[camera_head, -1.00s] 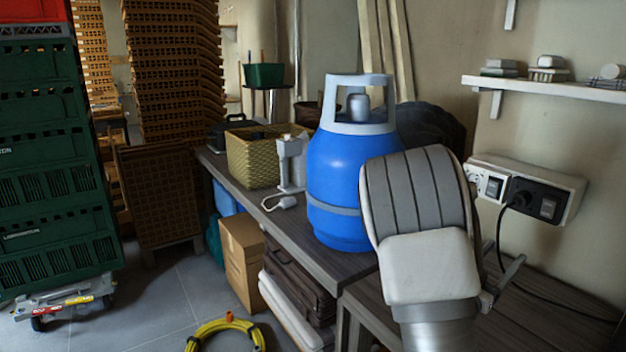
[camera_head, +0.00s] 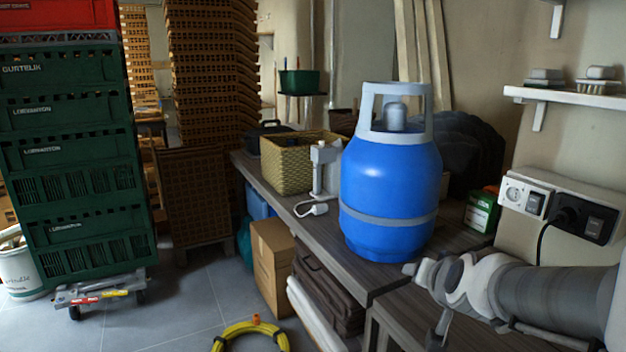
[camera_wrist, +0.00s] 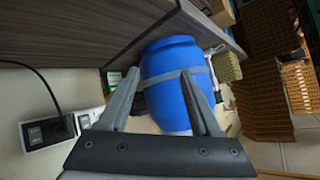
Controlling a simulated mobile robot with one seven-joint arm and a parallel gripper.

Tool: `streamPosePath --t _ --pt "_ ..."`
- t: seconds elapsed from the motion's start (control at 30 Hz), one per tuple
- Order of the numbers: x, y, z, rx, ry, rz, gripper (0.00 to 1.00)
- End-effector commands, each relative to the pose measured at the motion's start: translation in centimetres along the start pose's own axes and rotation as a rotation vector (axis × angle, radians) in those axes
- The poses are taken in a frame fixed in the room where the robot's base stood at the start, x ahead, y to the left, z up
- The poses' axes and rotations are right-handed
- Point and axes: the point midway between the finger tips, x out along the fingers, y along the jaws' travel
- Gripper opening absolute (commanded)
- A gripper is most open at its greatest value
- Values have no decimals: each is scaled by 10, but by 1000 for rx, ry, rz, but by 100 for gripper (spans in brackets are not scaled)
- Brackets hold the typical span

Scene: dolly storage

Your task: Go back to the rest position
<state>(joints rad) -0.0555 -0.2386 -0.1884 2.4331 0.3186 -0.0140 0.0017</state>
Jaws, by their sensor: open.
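My gripper (camera_wrist: 159,76) is open and empty in the wrist view, its two grey fingers apart. Beyond the fingers is a blue gas cylinder (camera_wrist: 165,62), seen between and behind them, with no visible grip on it. In the head view my arm reaches in from the lower right, low over the front of the bench. The gripper fingers are hard to make out there. The blue cylinder (camera_head: 390,185) with its grey collar stands upright on the dark bench (camera_head: 330,238), left of and behind my arm's end.
A wicker basket (camera_head: 288,172), a white device (camera_head: 322,168) and a green box (camera_head: 482,211) are on the bench. A socket panel (camera_head: 560,207) and shelf (camera_head: 570,96) are on the right wall. Green crates (camera_head: 75,185) stand on a dolly (camera_head: 100,290) at left. A yellow hose (camera_head: 250,335) lies on the floor.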

Motion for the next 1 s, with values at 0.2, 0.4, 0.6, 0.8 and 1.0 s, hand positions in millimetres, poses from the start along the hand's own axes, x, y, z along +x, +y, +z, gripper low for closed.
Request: streamPosePath --t 0.2,0.4,0.6,0.8,1.0 --pt "-60 -23 40 -151 -177 -69 65" --pt "-117 -18 81 -305 -331 -58 65" --pt "-174 8 120 -452 -469 25 65" --pt "-204 -11 74 -444 -474 21 65" --pt "-228 -24 41 -443 -474 20 65"
